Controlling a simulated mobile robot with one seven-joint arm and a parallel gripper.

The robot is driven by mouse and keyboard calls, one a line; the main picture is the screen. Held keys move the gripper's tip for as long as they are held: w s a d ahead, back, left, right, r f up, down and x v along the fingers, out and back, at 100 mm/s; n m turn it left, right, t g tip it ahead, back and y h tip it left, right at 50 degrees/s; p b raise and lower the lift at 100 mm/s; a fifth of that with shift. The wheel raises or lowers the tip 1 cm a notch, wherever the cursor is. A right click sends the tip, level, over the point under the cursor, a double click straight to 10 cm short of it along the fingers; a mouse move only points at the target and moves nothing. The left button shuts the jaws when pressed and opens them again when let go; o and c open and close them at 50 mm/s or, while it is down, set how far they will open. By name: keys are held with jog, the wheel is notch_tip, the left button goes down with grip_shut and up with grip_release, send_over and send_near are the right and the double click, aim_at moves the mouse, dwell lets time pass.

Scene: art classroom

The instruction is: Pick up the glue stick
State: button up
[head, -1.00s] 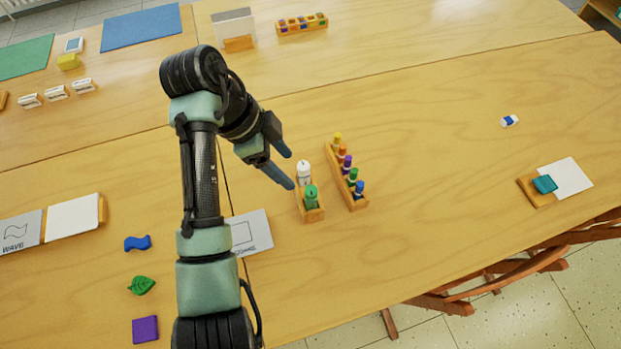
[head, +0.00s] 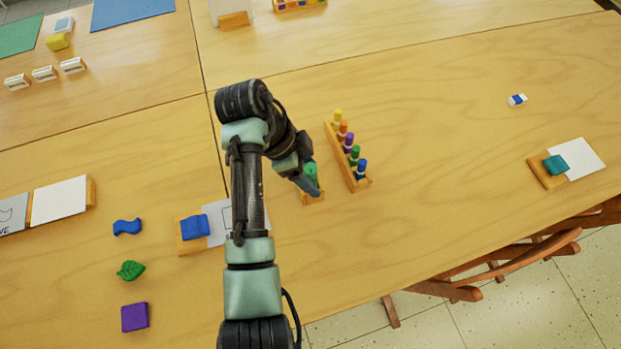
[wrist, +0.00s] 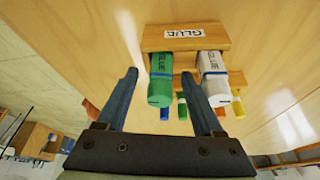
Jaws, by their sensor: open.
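A green glue stick (head: 311,171) stands in a small wooden holder (head: 313,198) on the table. In the wrist view the green glue stick (wrist: 161,82) appears between the two fingers of my open gripper (wrist: 160,75), with no clear contact. A white glue stick (wrist: 214,80) is in the same holder, labelled GLUE (wrist: 150,38), and appears just right of the right finger. In the head view my gripper (head: 313,183) is right at the green stick, and my arm hides the white one.
A wooden rack (head: 331,139) of several colored-capped markers stands close to the right of the holder. A blue block (head: 195,227) lies on a wooden base to the left. A small eraser (head: 517,100) lies far right. The table between rack and eraser is clear.

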jog(key=shift+d+f, duration=0.1)
jog(key=shift+f, duration=0.15)
grip_shut()
dwell(0.3)
notch_tip(320, 180, up, 10)
jog(key=p, duration=0.3)
jog(key=shift+r, duration=0.1)
